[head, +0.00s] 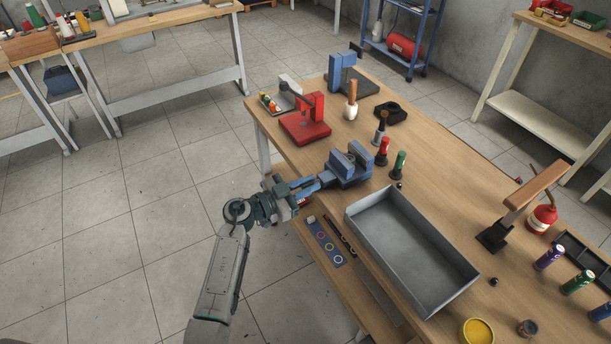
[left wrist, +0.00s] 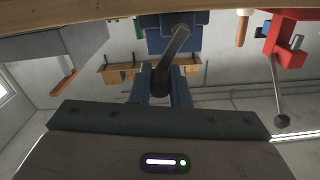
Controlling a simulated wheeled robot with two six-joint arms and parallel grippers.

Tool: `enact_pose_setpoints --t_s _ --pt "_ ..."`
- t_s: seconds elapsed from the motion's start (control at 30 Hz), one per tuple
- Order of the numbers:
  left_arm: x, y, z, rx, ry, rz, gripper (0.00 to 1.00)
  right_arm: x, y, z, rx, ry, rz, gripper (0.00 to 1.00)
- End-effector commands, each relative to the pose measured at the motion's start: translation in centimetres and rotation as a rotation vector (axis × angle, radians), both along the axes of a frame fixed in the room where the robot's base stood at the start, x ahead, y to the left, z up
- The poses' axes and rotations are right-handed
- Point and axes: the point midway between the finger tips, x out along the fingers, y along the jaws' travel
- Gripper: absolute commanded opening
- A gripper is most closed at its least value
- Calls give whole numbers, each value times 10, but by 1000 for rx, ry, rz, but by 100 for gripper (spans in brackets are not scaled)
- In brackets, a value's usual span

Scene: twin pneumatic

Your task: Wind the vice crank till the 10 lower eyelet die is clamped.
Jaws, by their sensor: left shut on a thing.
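The blue vice (head: 347,164) stands at the near left edge of the table, and its blue body also shows at the top of the left wrist view (left wrist: 178,38). The vice crank (left wrist: 174,56) is a dark arm that slants from the vice down to a knob between my fingers. My left gripper (head: 312,187) reaches in from the left and is shut on the crank's knob end (left wrist: 161,83). The 10 lower eyelet die cannot be made out; the space between the vice jaws is too small to read. My right gripper is not in view.
A grey metal tray (head: 357,214) lies right of the vice. Red-topped (head: 383,151) and green-topped (head: 399,164) tools stand just behind it. A red press (head: 306,127) stands further back. A strip with coloured rings (head: 326,243) lies on a lower shelf.

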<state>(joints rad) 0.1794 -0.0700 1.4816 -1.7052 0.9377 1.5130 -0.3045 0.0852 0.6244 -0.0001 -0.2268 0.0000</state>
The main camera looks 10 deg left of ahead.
Motion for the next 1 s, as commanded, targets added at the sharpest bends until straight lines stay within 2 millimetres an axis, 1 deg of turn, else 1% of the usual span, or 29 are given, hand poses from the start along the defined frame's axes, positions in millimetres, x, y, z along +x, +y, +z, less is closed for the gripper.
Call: enact_pose_setpoints --t_s 0.03,0.1,0.43,0.67,0.97,1.0 --pt "-3 -1 -1 19 -20 -2 0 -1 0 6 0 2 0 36" --pt "-4 -3 -2 47 -59 -2 0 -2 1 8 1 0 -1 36" --pt "-8 -5 -9 135 -180 -3 0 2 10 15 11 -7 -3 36" --pt "-9 -6 -11 153 -204 -3 0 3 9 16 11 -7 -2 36" --pt "-9 -6 -11 155 -204 -4 0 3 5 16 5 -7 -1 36" --pt "-9 -6 -11 155 -204 -4 18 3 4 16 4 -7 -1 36"
